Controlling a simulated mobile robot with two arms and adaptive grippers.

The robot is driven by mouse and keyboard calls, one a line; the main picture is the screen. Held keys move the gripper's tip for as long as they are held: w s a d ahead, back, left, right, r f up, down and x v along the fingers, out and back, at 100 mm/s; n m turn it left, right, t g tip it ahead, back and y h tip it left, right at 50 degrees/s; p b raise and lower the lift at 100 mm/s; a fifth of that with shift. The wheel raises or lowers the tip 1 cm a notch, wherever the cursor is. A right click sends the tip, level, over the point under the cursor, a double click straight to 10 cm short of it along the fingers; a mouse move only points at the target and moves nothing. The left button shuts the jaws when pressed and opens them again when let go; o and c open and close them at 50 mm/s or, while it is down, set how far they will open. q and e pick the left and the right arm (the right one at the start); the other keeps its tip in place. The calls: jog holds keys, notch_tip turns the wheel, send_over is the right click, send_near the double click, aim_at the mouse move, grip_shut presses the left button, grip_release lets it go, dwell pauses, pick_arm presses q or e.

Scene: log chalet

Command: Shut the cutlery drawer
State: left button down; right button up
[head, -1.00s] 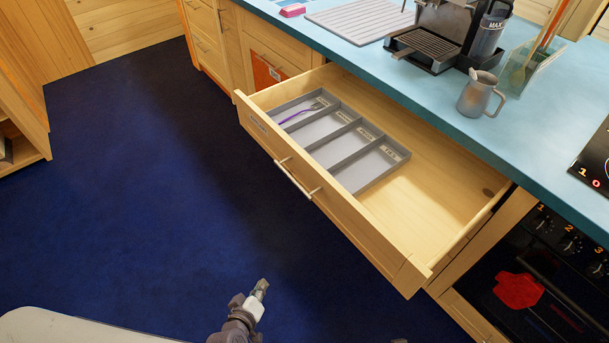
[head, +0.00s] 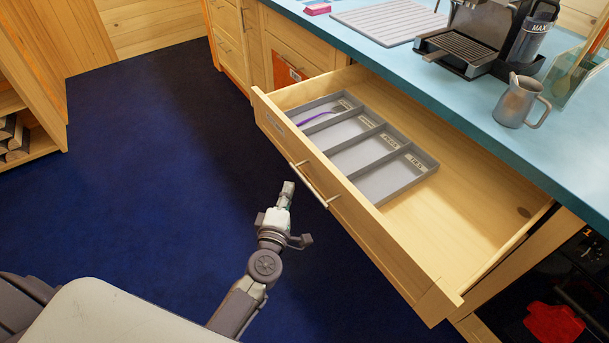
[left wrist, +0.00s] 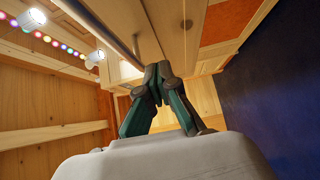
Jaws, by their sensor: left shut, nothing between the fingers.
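The cutlery drawer (head: 385,245) is pulled well out of the counter, its front facing the lower left. A metal bar handle (head: 314,184) is on its front. Inside, a grey cutlery tray (head: 385,184) with labelled compartments holds a purple-handled utensil (head: 318,117) in its far compartment. My left gripper (head: 288,188) is shut and empty, just in front of the drawer front, left of the handle in the head view. The left wrist view shows its closed fingertips (left wrist: 157,72) close to the drawer front (left wrist: 110,30); I cannot tell if they touch. My right gripper is not in view.
The blue countertop (head: 470,95) above holds a coffee machine (head: 485,38), a metal jug (head: 518,100) and a ribbed grey mat (head: 388,20). An oven with a red cloth (head: 553,322) is at lower right. The dark blue floor (head: 150,170) left of the drawer is clear.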

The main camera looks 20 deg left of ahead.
aim_at(307, 166)
pick_arm(q)
jog(key=w, duration=0.1)
jog(key=w+d, duration=0.1)
jog(key=w, duration=0.3)
jog(key=shift+w+d, duration=0.1)
jog(key=shift+d, duration=0.2)
jog(key=shift+w+d, duration=0.3)
jog(key=shift+w, duration=0.05)
